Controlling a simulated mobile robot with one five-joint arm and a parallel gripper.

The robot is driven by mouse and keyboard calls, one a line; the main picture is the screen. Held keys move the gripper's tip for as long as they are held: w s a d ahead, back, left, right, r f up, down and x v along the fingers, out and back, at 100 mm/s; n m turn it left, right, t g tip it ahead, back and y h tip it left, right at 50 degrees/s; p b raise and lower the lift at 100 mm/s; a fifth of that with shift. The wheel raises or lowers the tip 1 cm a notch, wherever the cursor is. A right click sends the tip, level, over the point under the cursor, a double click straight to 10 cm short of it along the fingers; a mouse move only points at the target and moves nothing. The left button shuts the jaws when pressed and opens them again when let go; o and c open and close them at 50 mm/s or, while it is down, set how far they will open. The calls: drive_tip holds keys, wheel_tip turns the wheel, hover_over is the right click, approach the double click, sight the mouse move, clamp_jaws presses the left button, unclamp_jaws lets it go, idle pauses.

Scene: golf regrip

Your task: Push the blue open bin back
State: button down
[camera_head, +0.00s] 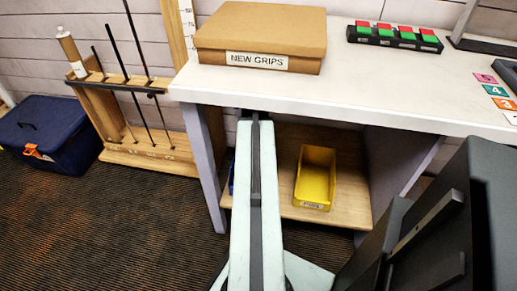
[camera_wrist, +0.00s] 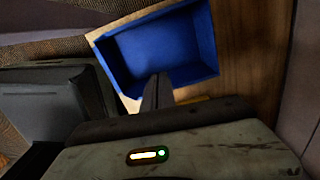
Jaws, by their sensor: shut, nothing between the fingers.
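The blue open bin (camera_wrist: 150,48) sits on the wooden lower shelf in the wrist view, with its open top and inner floor showing. Its near wall is partly covered by my gripper (camera_wrist: 158,80). The fingers are closed together with nothing between them. Their tips overlap the bin's near edge in the picture; I cannot tell whether they touch it. In the head view only a thin blue sliver of the bin (camera_head: 232,173) shows left of my arm, which hides the rest. My gripper's fingertips are hidden in the head view.
A yellow bin (camera_head: 315,178) stands on the lower shelf (camera_head: 345,205) right of my arm. The white tabletop (camera_head: 400,100) above carries a "NEW GRIPS" box (camera_head: 260,35). The purple-grey table leg (camera_head: 205,170) stands close left. A club rack (camera_head: 150,155) and dark blue chest (camera_head: 50,130) are further left.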

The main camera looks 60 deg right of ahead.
drive_tip(key=s+f+b, duration=0.4)
drive_tip(key=f+b, duration=0.4)
drive_tip(key=shift+d+f, duration=0.4)
drive_tip(key=shift+s, duration=0.1)
drive_tip(key=s, duration=0.3)
drive_tip(key=shift+s+d, duration=0.1)
drive_tip(key=shift+d, duration=0.25)
